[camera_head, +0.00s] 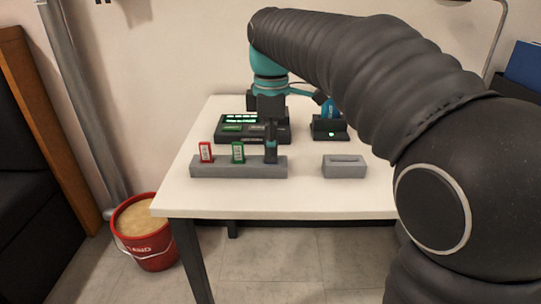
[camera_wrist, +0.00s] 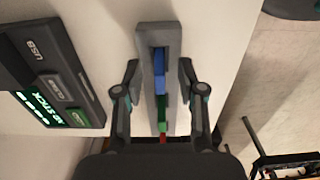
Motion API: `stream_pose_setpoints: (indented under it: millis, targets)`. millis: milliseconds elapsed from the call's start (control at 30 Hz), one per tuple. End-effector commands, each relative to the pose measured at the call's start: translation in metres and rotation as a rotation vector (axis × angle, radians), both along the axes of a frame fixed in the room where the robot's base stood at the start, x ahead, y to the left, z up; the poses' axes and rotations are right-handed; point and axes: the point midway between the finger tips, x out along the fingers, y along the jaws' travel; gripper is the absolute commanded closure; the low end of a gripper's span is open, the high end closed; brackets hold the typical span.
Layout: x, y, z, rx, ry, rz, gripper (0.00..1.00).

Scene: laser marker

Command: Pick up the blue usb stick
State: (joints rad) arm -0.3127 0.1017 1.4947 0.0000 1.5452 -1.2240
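The blue usb stick (camera_wrist: 159,76) stands in the grey rack (camera_wrist: 155,33), which also shows in the head view (camera_head: 226,171). My gripper (camera_wrist: 159,66) is open, with one finger on each side of the rack and the blue stick between them. Gaps show between the fingers and the stick. In the head view my gripper (camera_head: 270,152) is over the right part of the rack and hides the blue stick. A green usb stick (camera_head: 238,152) and a red usb stick (camera_head: 206,152) stand upright to the left in the same rack.
A black device with green lit labels (camera_head: 240,129) stands behind the rack. A small black device (camera_head: 330,128) is at the back right. A grey slotted block (camera_head: 344,167) stands right of the rack. The white table (camera_head: 290,203) is clear in front.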

Motion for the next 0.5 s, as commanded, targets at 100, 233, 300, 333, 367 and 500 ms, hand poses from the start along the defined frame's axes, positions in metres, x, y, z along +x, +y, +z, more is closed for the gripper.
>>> stream_pose_setpoints:
  millis: [100,233,300,333,367,500]
  targets:
    - [0.0000,0.0000,0.0003,0.000,0.000,0.000,0.80]
    - [0.0000,0.0000,0.0003,0.000,0.000,0.000,1.00]
    - [0.0000,0.0000,0.0003,0.000,0.000,0.000,1.00]
    - [0.0001,0.0000,0.0003,0.000,0.000,0.000,1.00]
    - [0.0000,0.0000,0.0003,0.000,0.000,0.000,1.00]
    - [0.0001,0.0000,0.0004,0.000,0.000,0.000,1.00]
